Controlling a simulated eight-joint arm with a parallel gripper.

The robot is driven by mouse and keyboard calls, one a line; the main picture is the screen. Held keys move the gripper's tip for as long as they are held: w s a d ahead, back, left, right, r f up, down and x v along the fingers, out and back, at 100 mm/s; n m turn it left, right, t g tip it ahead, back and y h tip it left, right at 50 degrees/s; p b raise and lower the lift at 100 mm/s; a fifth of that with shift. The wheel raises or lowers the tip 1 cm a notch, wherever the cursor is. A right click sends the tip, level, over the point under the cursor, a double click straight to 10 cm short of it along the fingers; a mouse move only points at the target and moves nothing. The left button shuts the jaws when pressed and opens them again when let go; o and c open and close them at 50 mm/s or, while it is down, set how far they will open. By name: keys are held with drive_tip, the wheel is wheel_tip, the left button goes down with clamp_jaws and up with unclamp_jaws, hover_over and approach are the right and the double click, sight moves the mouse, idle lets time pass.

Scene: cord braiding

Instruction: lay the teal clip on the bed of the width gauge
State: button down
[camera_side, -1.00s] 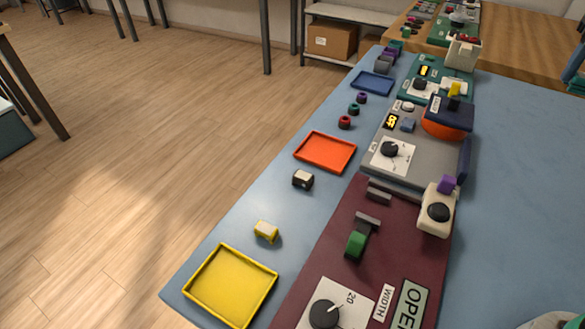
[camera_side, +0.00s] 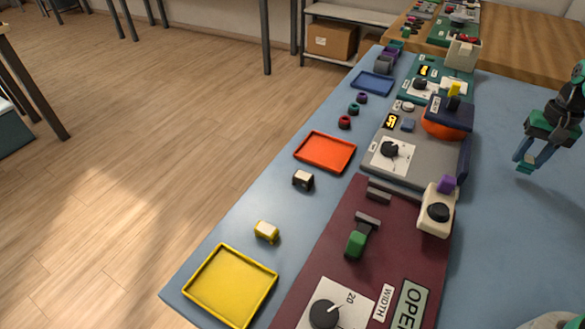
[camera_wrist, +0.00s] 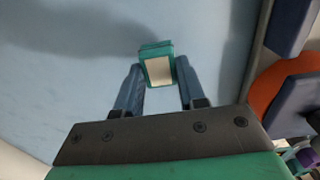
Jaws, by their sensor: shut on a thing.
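The teal clip (camera_wrist: 157,68), with a pale face, sits between the fingertips of my gripper (camera_wrist: 160,82) in the wrist view. In the side view my gripper (camera_side: 529,153) is at the right, shut on the teal clip (camera_side: 524,168), above the blue table. The width gauge (camera_side: 405,250) is the maroon board at the lower middle of the side view, with a WIDTH label and an OPEN display. It carries two grey blocks (camera_side: 378,196) with a gap between them and a green handle (camera_side: 357,243). My gripper is to the right of and beyond the gauge.
A cream device with a black knob (camera_side: 438,212) and a grey panel with a raised navy top and orange part (camera_side: 443,125) stand between my gripper and the left-hand trays. Yellow (camera_side: 232,287) and orange trays (camera_side: 325,152) lie at left. The right of the table is clear.

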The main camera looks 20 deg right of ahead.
sight(529, 158)
drive_tip(key=shift+f, duration=1.35)
drive_tip(key=shift+f, duration=0.15)
drive_tip(key=c, duration=0.5)
unclamp_jaws()
wheel_tip(529, 158, up, 12)
drive_tip(key=shift+r, duration=0.1)
drive_tip(key=s+a+n+t, duration=0.1)
drive_tip(key=a+n+t, duration=0.1)
drive_tip(key=a, duration=0.4)
drive_tip(key=s+a+r+n+t, duration=0.1)
drive_tip(key=a+n+t, duration=0.1)
drive_tip(key=a, duration=0.5)
drive_tip(key=s+a+n+t, duration=0.1)
drive_tip(key=a+n+t, duration=0.1)
drive_tip(key=a+n, duration=0.2)
drive_tip(key=shift+s+a+r+n+t, duration=0.1)
drive_tip(key=shift+a+n+t, duration=0.1)
drive_tip(key=shift+a, duration=0.6)
drive_tip(key=shift+a+r+n+t, duration=0.1)
drive_tip(key=shift+a+t, duration=0.1)
drive_tip(key=shift+a, duration=0.6)
drive_tip(key=shift+o, duration=1.1)
drive_tip(key=shift+s+a+f, duration=0.15)
drive_tip(key=shift+a+f, duration=0.05)
drive_tip(key=shift+a, duration=0.15)
